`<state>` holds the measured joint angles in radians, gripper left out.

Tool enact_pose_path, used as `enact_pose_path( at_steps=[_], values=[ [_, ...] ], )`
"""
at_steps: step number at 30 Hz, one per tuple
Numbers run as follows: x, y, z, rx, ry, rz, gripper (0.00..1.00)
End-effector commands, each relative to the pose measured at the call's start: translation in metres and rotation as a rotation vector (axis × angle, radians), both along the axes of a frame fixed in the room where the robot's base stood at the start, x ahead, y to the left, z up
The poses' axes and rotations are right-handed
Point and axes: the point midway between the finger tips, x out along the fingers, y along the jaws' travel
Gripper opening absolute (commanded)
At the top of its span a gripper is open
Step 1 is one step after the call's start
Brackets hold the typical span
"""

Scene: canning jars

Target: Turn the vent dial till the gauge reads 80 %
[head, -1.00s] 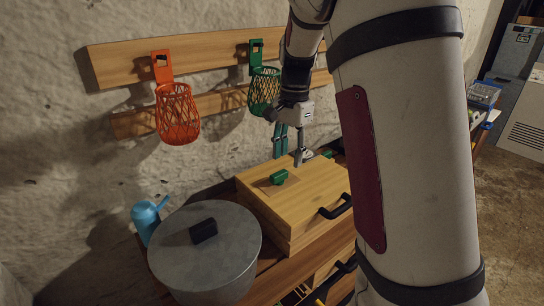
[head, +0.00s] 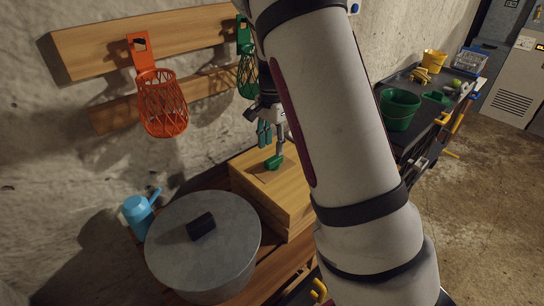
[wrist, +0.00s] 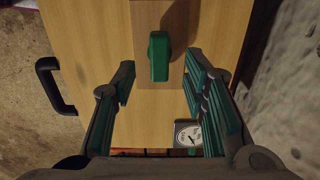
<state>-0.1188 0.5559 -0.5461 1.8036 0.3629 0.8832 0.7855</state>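The vent dial is a green upright knob (head: 274,162) on the lid of a wooden box (head: 290,195). In the wrist view the knob (wrist: 159,56) sits on a darker wood strip, its long side running along the strip. My gripper (wrist: 158,82) is open and empty, with one finger to each side of the knob's line and clear gaps to both. In the head view my gripper (head: 272,138) is just above the knob. A small square gauge (wrist: 188,134) with a white face lies beside the box edge, partly covered by a finger; its reading is too small to tell.
A large grey lidded pot (head: 205,248) and a blue watering can (head: 139,212) stand left of the box. Orange (head: 160,100) and green (head: 246,75) baskets hang on the wall rail behind. A black handle (wrist: 55,85) projects from the box's side.

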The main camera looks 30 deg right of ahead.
Motion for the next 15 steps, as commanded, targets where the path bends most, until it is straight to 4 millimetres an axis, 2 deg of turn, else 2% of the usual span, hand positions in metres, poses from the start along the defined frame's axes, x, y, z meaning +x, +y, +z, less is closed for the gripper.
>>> enact_pose_path(
  at_steps=[1, 6, 10, 15],
  values=[
    [-0.001, 0.0, -0.011, 0.0, 0.005, 0.001, 0.4],
    [0.0, 0.0, -0.035, 0.0, 0.002, 0.001, 0.4],
    [0.0, 0.0, -0.047, 0.001, 0.001, 0.0, 0.4],
    [0.0, 0.0, -0.053, 0.0, 0.0, 0.001, 0.4]
  ],
)
